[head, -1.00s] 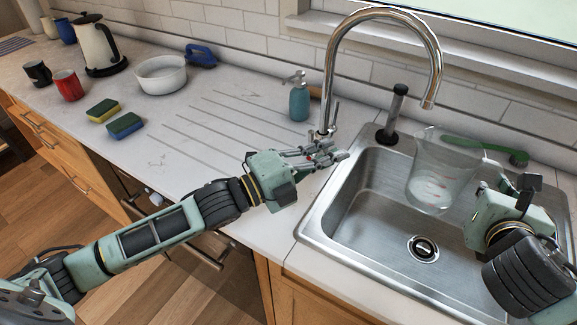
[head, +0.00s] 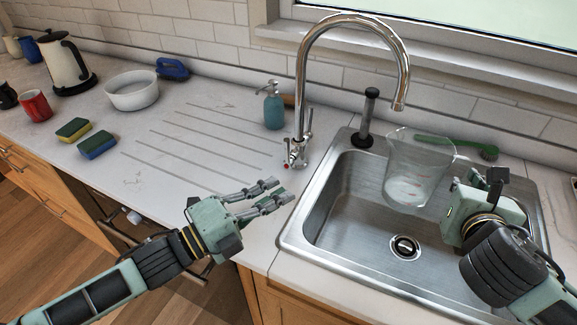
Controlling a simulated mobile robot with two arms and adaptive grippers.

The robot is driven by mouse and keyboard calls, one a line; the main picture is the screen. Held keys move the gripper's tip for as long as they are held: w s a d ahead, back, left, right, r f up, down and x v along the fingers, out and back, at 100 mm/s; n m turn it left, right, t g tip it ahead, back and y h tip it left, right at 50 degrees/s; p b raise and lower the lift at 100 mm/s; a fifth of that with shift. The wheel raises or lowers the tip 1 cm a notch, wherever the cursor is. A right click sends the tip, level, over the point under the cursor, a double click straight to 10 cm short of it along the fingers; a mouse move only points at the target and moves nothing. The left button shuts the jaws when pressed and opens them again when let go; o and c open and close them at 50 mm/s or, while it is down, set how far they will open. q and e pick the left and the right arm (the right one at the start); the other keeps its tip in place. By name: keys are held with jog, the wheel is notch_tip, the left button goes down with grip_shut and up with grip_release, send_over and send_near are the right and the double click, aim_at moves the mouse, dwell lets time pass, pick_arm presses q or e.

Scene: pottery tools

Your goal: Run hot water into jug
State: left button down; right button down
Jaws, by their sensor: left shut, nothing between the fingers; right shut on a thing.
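A clear measuring jug (head: 412,172) with red markings is held upright in the sink (head: 345,215), its mouth below the tap's spout. I cannot tell how much water is in it. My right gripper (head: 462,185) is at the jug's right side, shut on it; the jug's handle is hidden. The chrome tap (head: 302,85) arches over the sink, with its handles and a red mark (head: 288,165) at its base. My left gripper (head: 275,196) is shut and empty over the counter, in front of the tap base and apart from it.
A teal soap bottle (head: 274,108) stands left of the tap. Sponges (head: 97,145), a white bowl (head: 133,93), a red mug (head: 36,106) and a kettle (head: 63,64) are farther left.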

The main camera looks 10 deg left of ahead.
pick_arm(q)
jog(key=d+y, duration=0.1)
jog(key=d+f+t+y, duration=0.1)
jog(key=d, duration=0.1)
jog(key=s+d+f+n+y, duration=0.1)
jog(key=d, duration=0.1)
jog(key=shift+f+t, duration=0.15)
jog(key=shift+t, duration=0.15)
jog(key=w+a+r+n+t+y, duration=0.1)
jog(key=w+r+n+t+y, duration=0.1)
jog(key=w+y, duration=0.4)
jog(key=w+n, duration=0.1)
jog(key=w, duration=0.4)
jog(key=shift+w+a, duration=0.3)
jog(key=shift+a, duration=0.05)
jog(key=shift+r, duration=0.1)
